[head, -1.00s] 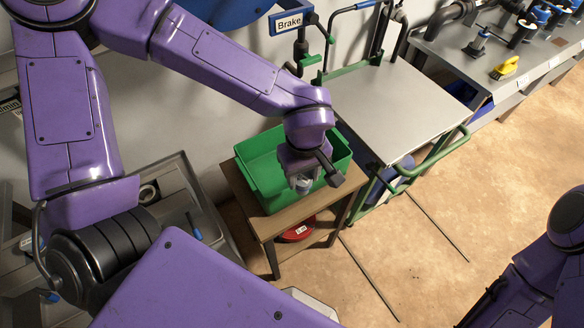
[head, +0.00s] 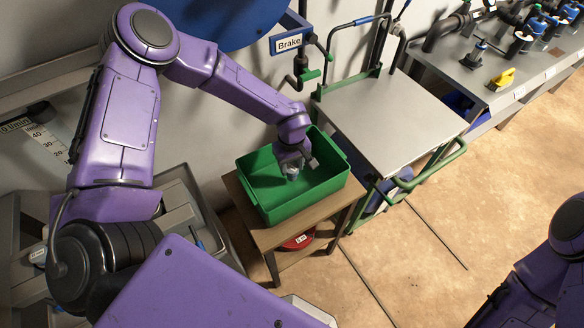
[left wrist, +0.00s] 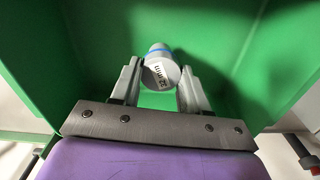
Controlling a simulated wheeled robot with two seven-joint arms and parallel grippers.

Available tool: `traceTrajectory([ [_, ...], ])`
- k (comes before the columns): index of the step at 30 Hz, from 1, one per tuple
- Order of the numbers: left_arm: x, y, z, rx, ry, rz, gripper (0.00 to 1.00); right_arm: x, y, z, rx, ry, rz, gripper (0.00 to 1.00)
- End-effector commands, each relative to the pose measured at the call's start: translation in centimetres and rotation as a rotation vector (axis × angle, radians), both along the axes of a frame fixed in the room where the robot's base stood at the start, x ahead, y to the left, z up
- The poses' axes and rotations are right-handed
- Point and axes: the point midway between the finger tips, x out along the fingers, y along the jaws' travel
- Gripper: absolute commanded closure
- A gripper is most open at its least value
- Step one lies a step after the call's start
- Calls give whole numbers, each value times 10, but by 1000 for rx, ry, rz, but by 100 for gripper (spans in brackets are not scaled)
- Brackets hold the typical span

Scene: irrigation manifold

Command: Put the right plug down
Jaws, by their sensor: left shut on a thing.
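The plug (left wrist: 160,70) is a grey cylinder with a blue band and a white label that seems to read "32 mm". It also shows small in the head view (head: 292,172). My left gripper (left wrist: 158,84) is shut on the plug, with a finger on each side of it. The left gripper (head: 291,163) is inside the mouth of the green crate (head: 318,200), and green walls surround it in the left wrist view. I cannot tell whether the plug touches the crate floor. My right arm shows at the right edge, but its gripper is out of view.
The crate stands on a small wooden table (head: 262,226) with a red disc (head: 297,242) beneath. A grey-topped trolley (head: 390,115) with green rails stands close on the right. A workbench (head: 480,92) with pipe fittings and a yellow object (head: 502,79) lies beyond. Floor is open in front.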

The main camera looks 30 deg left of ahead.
Motion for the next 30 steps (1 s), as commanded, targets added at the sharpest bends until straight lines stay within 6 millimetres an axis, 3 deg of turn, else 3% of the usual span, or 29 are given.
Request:
traceTrajectory([
  [4,-2,-1,-21,0,4,-2,92,0,0,2,0,0,0,57],
  [15,-2,-1,-27,-1,2,-2,92,0,0,-1,0,0,0,57],
  [16,-1,-1,-26,-1,2,-2,49,0,0,0,0,0,0,57],
  [18,-1,-1,-25,-1,2,-2,30,0,0,0,0,0,0,57],
  [26,-1,-1,-25,-1,2,-2,30,0,0,0,0,0,0,57],
  [30,0,-1,-12,-3,-2,-1,30,0,0,0,0,0,0,57],
])
